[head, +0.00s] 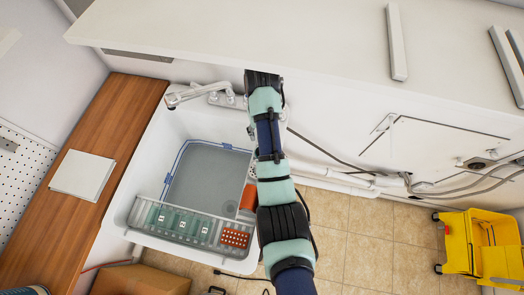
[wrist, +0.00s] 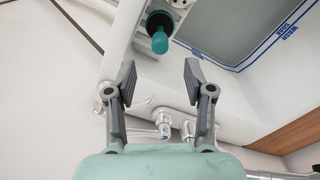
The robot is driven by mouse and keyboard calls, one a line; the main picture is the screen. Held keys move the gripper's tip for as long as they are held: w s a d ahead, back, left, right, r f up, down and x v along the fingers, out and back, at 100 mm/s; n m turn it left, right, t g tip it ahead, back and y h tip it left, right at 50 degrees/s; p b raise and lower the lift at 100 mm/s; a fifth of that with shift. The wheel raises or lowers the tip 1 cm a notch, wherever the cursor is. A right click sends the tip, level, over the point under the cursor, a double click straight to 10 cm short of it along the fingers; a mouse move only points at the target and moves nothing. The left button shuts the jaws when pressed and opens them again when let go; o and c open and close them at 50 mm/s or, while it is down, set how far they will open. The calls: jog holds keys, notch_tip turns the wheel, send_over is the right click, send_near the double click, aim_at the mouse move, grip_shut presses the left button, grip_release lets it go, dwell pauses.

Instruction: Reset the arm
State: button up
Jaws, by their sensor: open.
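In the wrist view my gripper (wrist: 158,76) is open, its two grey fingers spread apart with nothing between them. It is above the white sink (head: 147,190), near the tap (wrist: 164,126). Past the fingertips a teal knob-like piece with a dark collar (wrist: 160,40) shows, apart from the fingers. In the head view my arm reaches up along the sink's right side, and the fingers cannot be made out there.
A grey basin (head: 207,180) and a clear tray with green and orange items (head: 190,225) sit in the sink. A wooden counter (head: 98,150) with white sheets (head: 83,174) is left. A white overhang (head: 200,25) spans the back. A yellow mop bucket (head: 458,245) stands right; tiled floor between is open.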

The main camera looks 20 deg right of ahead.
jog(key=shift+r, duration=0.1)
jog(key=s+a+r+t+p, duration=0.3)
jog(key=a+r+t, duration=0.1)
jog(key=r, duration=0.5)
jog(key=s+a+r+t+p, duration=0.4)
jog(key=a+r, duration=0.1)
jog(key=r, duration=0.4)
jog(key=s+a+r+n+t+p, duration=0.1)
jog(key=s+a+r+t+p, duration=0.2)
jog(key=r, duration=0.6)
jog(key=shift+s+a+t+p, duration=0.3)
jog(key=shift+s+a+t, duration=0.4)
jog(key=shift+a+t, duration=0.25)
jog(key=shift+f, duration=0.15)
